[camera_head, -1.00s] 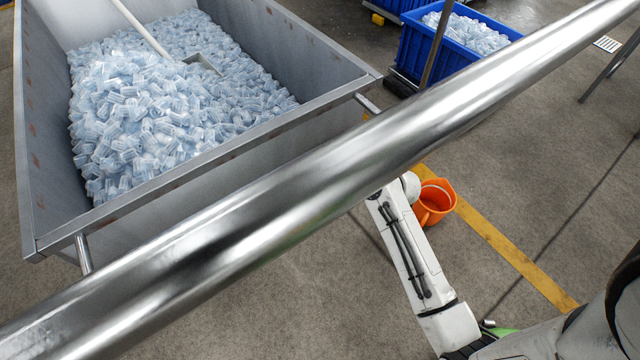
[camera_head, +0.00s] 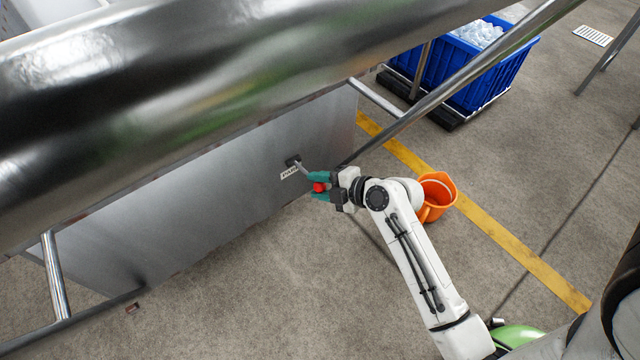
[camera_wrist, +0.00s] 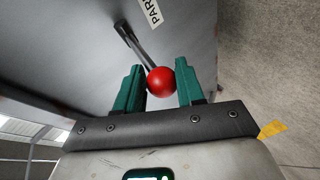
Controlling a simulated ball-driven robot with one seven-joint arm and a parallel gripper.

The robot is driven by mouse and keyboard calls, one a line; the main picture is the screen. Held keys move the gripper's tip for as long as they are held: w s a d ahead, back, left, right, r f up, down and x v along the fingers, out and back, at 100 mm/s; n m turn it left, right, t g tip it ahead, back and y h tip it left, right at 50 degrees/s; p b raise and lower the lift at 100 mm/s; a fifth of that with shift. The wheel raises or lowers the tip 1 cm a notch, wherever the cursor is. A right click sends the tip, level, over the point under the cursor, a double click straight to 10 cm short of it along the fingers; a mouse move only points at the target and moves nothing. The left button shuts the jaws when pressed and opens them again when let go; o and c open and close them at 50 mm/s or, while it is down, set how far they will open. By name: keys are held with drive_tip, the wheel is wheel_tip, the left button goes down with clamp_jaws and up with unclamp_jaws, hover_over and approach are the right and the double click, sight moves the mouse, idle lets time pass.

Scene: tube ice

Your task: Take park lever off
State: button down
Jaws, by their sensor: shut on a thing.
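The park lever is a thin metal rod with a red ball knob (camera_wrist: 161,80), fixed to the grey metal side of the ice bin (camera_head: 215,185). A white label (camera_wrist: 152,12) reading "PAR", partly cut off, sits by its base. My gripper (camera_head: 319,187) reaches the lever from the right in the head view. In the wrist view its two green fingers (camera_wrist: 160,85) stand on either side of the red ball, shut on it. The rod runs from the ball up and left to its base on the panel.
A thick shiny rail (camera_head: 180,90) crosses the upper left of the head view and hides the bin's top. An orange bucket (camera_head: 436,196) stands by my arm. A blue crate (camera_head: 480,75) of ice stands on a dark dolly behind.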

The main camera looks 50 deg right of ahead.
drive_tip(key=shift+s+a+f, duration=0.1)
drive_tip(key=shift+s+f, duration=0.1)
drive_tip(key=shift+f, duration=0.25)
drive_tip(key=c, duration=1)
unclamp_jaws()
drive_tip(key=shift+o, duration=0.9)
drive_tip(key=shift+w, duration=0.1)
drive_tip(key=shift+r, duration=0.1)
drive_tip(key=shift+r, duration=0.1)
drive_tip(key=p+v, duration=0.3)
drive_tip(key=v, duration=0.7)
drive_tip(key=shift+s+r, duration=0.2)
drive_tip(key=shift+s, duration=0.1)
